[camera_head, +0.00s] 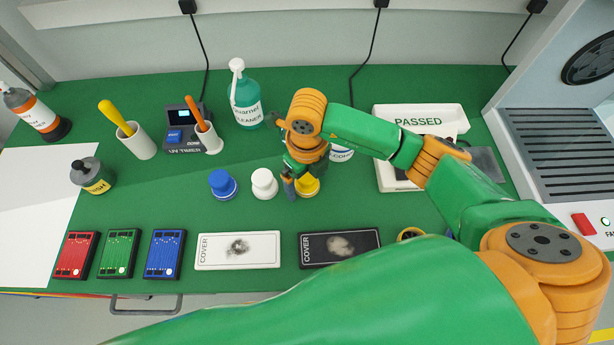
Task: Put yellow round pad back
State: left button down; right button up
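The yellow round pad (308,187) stands at the right end of a short row on the green table, beside a white round pad (264,184) and a blue round pad (222,184). My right gripper (297,184) points down at the yellow pad, with a dark finger at the pad's left side. The gripper and wrist cover the pad's upper part, so I cannot tell whether the fingers grip it. My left gripper is out of view.
A white cover (262,250) and a black cover (352,258), both smudged, lie in front. Red (76,255), green (119,254) and blue (165,254) boards lie at left. A cleaner bottle (245,100) and a PASSED tray (388,181) stand behind. My arm hides the front right.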

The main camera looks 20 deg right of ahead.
aim_at(307, 176)
jog(key=shift+r, duration=0.1)
notch_tip(307, 176, up, 12)
dwell(0.6)
